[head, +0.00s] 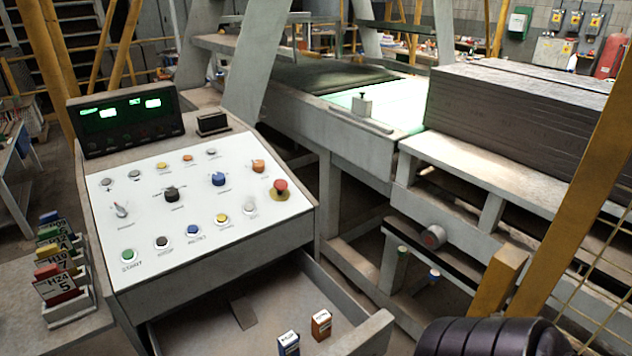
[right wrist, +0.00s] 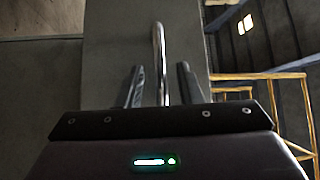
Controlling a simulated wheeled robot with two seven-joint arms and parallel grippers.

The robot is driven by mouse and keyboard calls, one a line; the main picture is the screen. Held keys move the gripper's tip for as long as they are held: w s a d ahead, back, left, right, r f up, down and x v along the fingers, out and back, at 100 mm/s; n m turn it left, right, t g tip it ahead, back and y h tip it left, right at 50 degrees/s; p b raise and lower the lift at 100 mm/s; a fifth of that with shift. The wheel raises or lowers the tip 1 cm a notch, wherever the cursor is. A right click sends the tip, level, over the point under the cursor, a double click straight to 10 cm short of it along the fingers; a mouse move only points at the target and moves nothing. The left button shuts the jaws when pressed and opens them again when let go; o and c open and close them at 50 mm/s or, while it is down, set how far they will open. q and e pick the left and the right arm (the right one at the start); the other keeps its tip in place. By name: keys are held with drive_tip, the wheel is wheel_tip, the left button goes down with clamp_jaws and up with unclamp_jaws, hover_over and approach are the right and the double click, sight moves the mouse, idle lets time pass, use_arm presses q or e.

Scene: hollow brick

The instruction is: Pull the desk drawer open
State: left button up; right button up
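The desk drawer (head: 228,318) stands open below the sloped control panel, its inside showing in the head view. The bottom of the picture cuts it off, and its handle is out of sight there. In the right wrist view, a thin metal handle (right wrist: 158,45) stands out from a grey drawer front (right wrist: 112,50). My right gripper (right wrist: 160,85) has a finger on each side of this handle, with a visible gap on both sides, so it is open around it. My left gripper is in neither view.
A blue box (head: 288,343) and an orange box (head: 321,324) stand in the drawer. The control panel (head: 240,222) overhangs its back. A rack of tags (head: 62,270) stands at the left. A conveyor frame (head: 345,150) and yellow posts (head: 570,180) are at the right.

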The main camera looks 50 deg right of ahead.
drive_tip(key=b+v, duration=0.2)
drive_tip(key=v, duration=0.6)
drive_tip(key=shift+b, duration=0.35)
drive_tip(key=shift+w+f, duration=0.1)
drive_tip(key=shift+f, duration=0.05)
